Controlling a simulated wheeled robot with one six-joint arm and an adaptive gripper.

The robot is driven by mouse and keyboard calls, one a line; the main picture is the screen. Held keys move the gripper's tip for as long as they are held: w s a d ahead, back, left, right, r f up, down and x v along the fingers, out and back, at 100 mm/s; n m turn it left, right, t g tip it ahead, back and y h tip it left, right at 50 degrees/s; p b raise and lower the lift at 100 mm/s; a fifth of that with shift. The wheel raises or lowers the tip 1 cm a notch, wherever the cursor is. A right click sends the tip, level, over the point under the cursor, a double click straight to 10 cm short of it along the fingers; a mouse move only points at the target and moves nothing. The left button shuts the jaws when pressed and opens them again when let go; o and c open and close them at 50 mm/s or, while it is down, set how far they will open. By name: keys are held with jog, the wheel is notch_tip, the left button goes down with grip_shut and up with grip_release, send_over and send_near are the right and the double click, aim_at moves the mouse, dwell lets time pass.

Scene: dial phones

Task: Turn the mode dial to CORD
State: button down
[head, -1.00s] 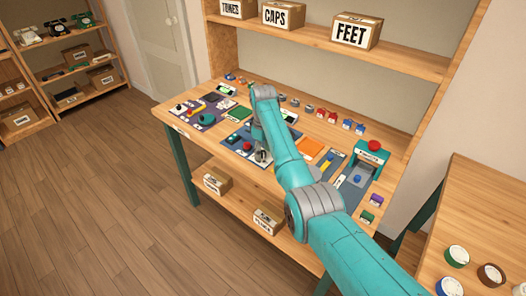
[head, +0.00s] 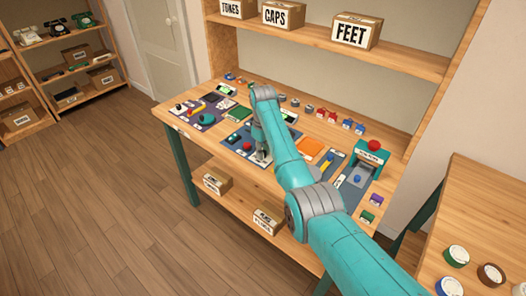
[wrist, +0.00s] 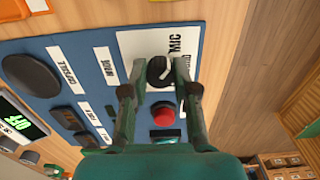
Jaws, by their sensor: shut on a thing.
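The mode dial (wrist: 160,72) is a small round black knob with a white pointer mark, on a white plate (wrist: 133,45) on the blue panel (wrist: 88,45). The word MIC is printed beside it, and the pointer slants toward that side. A MODE label (wrist: 109,65) lies left of the plate. I cannot read CORD; part of the plate is hidden by my fingers. My gripper (wrist: 160,80) is shut on the dial, one finger on each side. In the head view, my gripper (head: 262,154) is down at the blue panel and the dial is hidden.
A red button (wrist: 164,112) sits between my fingers, close to the dial. A black capsule-like disc (wrist: 30,75) and a lit green display (wrist: 20,117) are to the left. An orange panel (head: 311,149) and a teal press (head: 371,154) stand to the right on the workbench.

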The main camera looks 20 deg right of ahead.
jog(key=m, duration=0.9)
jog(key=shift+m, duration=0.4)
dwell(0.4)
jog(key=c, duration=0.9)
grip_release()
notch_tip(320, 180, up, 12)
